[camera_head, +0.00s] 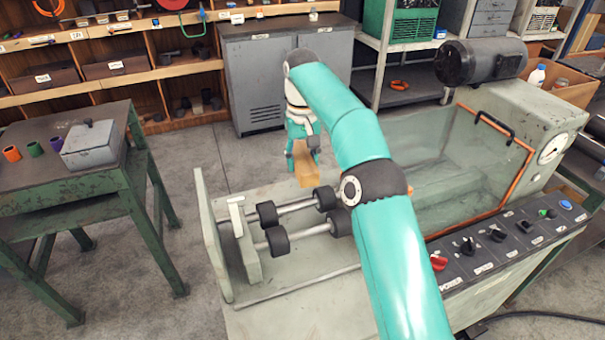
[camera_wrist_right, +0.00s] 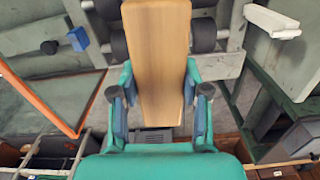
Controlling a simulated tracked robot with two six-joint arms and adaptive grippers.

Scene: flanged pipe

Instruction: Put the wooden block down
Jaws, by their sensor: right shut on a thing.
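The wooden block (camera_head: 306,165) is a light brown, long piece. My right gripper (camera_head: 303,143) is shut on it, and the block hangs below the fingers near the back edge of the grey machine bed. In the right wrist view the block (camera_wrist_right: 158,50) lies between the two teal-and-blue fingers of the right gripper (camera_wrist_right: 158,88). I cannot tell from the views whether the block touches anything below. My left gripper is in neither view.
Black rollers (camera_head: 278,238) on metal rods stand on the machine bed (camera_head: 320,305). A clear guard with an orange edge (camera_head: 514,178) and a control panel (camera_head: 495,238) are at the right. A green work table (camera_head: 60,190) with a grey box (camera_head: 92,146) is at the left.

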